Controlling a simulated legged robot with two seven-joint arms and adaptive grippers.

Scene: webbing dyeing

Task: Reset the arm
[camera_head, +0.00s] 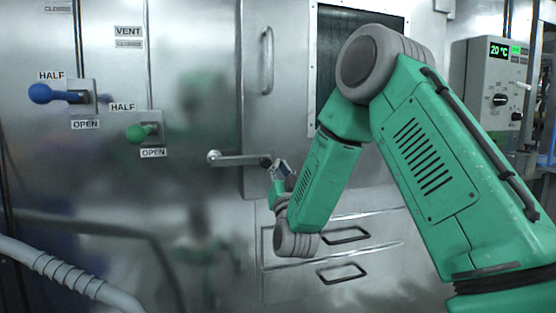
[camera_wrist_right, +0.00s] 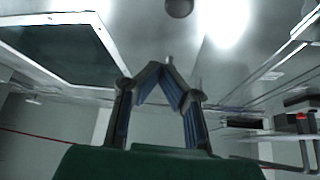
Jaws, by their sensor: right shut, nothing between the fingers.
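My right arm enters from the right in the head view, with its green links bent over at the elbow. My right gripper (camera_head: 283,170) is small and partly hidden by its own wrist, close to the right end of a metal lever handle (camera_head: 235,159) on the steel cabinet. Whether they touch cannot be told. In the right wrist view the two fingers of the gripper (camera_wrist_right: 168,72) meet at their tips, with nothing between them. My left gripper is in neither view.
A blue-knobbed lever (camera_head: 42,93) and a green-knobbed lever (camera_head: 137,133) project from the steel panel at left, both by HALF labels. A vertical door handle (camera_head: 267,60), a dark window (camera_head: 335,40) and a control box (camera_head: 490,85) reading 20 °C are farther right. Drawer handles (camera_head: 343,272) lie below.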

